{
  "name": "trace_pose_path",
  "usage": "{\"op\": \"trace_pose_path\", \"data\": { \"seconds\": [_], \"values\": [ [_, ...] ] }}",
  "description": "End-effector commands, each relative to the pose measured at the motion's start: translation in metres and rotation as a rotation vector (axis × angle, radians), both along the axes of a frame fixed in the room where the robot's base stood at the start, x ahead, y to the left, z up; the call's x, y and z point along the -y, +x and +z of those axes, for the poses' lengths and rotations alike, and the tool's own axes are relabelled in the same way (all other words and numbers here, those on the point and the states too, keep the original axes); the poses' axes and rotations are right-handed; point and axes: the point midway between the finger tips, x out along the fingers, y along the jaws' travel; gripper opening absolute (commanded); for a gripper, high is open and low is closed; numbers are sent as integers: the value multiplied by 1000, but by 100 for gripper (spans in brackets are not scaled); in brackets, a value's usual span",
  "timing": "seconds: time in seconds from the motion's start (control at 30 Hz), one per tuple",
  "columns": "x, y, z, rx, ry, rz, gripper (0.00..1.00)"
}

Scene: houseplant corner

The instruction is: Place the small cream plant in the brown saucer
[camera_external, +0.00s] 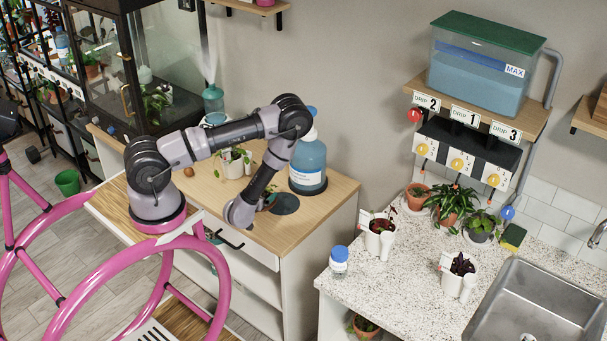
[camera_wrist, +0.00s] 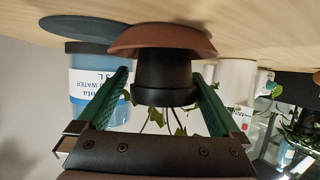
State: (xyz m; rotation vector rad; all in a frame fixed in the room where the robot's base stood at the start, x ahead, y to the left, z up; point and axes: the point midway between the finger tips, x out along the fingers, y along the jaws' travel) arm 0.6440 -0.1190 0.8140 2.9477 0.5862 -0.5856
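A small cream pot with a green trailing plant (camera_external: 233,164) stands on the wooden cabinet top; a cream pot also shows behind the right finger in the wrist view (camera_wrist: 236,82), which appears upside down. The brown saucer (camera_wrist: 141,38) lies on the wooden top and holds a black pot (camera_wrist: 165,74) with thin green leaves. My gripper (camera_wrist: 160,75) has its green fingers on either side of the black pot, with a narrow gap visible at the left finger.
A dark blue saucer (camera_external: 286,204) lies empty to the right of my gripper. A large blue water bottle (camera_external: 308,163) stands behind it. A small brown ball-like object (camera_external: 189,172) lies left of the cream pot. Other potted plants stand on the speckled counter (camera_external: 408,279) at the right.

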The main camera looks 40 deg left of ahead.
Motion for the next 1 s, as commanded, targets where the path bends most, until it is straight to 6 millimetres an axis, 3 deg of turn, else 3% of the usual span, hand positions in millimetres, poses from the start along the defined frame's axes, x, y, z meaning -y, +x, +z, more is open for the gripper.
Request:
{"op": "trace_pose_path", "data": {
  "seconds": [0.17, 0.6, 1.0],
  "values": [
    [2, -3, 3, -1, 0, -1, 100],
    [25, -58, 27, -2, -1, -2, 100],
    [26, -64, 31, 0, 0, 0, 100]
  ]
}}
